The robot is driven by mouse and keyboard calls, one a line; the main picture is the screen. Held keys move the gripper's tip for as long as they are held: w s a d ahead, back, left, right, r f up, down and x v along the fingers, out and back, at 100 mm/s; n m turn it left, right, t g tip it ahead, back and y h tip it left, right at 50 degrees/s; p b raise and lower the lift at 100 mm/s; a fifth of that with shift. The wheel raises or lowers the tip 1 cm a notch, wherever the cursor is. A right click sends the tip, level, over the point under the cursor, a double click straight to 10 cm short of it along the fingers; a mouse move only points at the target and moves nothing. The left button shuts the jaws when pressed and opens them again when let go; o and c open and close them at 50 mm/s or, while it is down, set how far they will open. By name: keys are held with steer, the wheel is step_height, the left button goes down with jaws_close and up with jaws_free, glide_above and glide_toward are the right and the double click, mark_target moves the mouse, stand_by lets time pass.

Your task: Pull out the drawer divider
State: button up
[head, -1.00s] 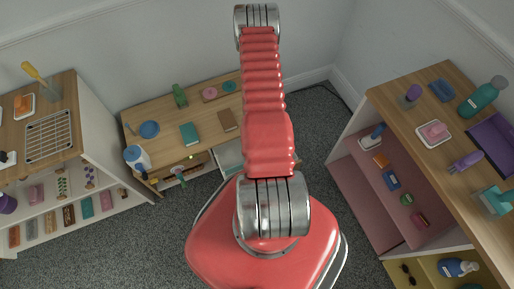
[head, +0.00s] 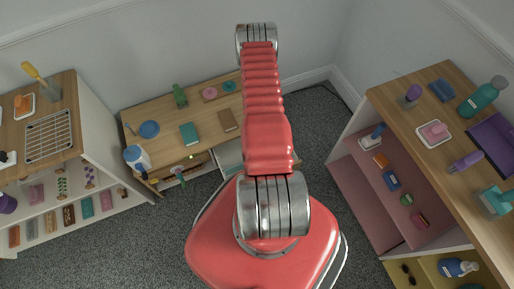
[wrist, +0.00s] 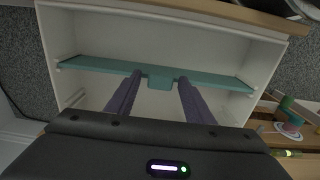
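The drawer divider (wrist: 215,78) is a teal strip spanning the white drawer (wrist: 95,28) from side to side in the wrist view. A small teal tab (wrist: 160,82) stands at its middle. My gripper (wrist: 159,76) is open, with its two purple fingers reaching over the drawer. Their tips are left and right of the tab, with a gap showing on both sides. In the head view the white drawer (head: 230,156) stands partly out of the wooden desk, and my red arm hides part of it. The divider and my gripper cannot be made out there.
A white shelf unit (head: 92,130) stands at left and another wooden-topped shelf (head: 400,120) at right. Grey carpet (head: 310,115) is clear between desk and right shelf.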

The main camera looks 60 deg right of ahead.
steer(key=c, duration=1.1)
steer(key=shift+r, duration=0.75)
stand_by(0.6)
step_height(320, 180, up, 9)
steer(key=shift+f, duration=0.15)
stand_by(2.0)
